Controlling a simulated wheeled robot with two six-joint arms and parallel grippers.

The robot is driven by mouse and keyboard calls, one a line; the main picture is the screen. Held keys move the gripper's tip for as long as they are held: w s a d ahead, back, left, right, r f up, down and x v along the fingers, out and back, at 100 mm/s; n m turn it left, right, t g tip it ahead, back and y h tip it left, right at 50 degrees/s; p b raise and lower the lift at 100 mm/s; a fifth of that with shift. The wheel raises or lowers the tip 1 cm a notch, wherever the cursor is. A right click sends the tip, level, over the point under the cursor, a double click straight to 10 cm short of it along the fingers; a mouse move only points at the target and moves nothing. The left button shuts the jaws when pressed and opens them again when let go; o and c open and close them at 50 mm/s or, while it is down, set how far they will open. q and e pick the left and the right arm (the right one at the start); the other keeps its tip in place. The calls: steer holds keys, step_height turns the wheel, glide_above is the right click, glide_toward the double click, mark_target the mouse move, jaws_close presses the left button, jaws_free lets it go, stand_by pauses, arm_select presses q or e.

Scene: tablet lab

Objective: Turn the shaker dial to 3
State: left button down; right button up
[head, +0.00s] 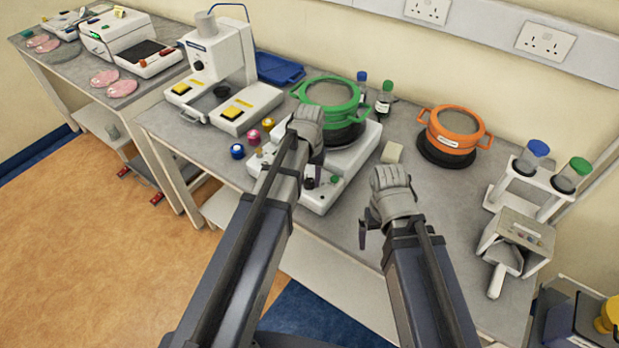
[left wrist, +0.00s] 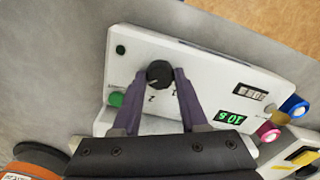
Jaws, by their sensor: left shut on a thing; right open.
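The shaker (head: 318,201) is a white box on the bench with a green-rimmed round pan (head: 330,93) on top. In the left wrist view, the shaker's front panel (left wrist: 205,75) carries a black dial (left wrist: 159,73), a green knob and a green-lit display (left wrist: 230,117). My left gripper (left wrist: 160,80) is shut on the dial, one finger on each side. In the head view my left gripper (head: 312,172) hides most of the dial. A few panel numerals show near the dial; its exact setting is unclear. My right gripper (head: 374,226) is open and empty, above the bench front.
An orange pan (head: 453,132) on a black base stands to the right, with a beige block (head: 392,152) between. A white microscope-like device (head: 215,55) and small coloured jars (head: 238,151) stand left. A scoop box (head: 515,240) stands at the right. The bench around my right gripper is clear.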

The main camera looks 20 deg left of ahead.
mark_target(309, 181)
arm_select(q)
steer(key=shift+m, duration=0.6)
steer(key=shift+c, duration=2.2)
jaws_free()
step_height(309, 181, up, 8)
steer(key=p, duration=0.8)
steer(key=shift+f, duration=0.1)
arm_select(e)
step_height(309, 181, up, 8)
arm_select(q)
steer(key=shift+f, duration=0.15)
arm_select(e)
steer(key=shift+f, duration=0.3)
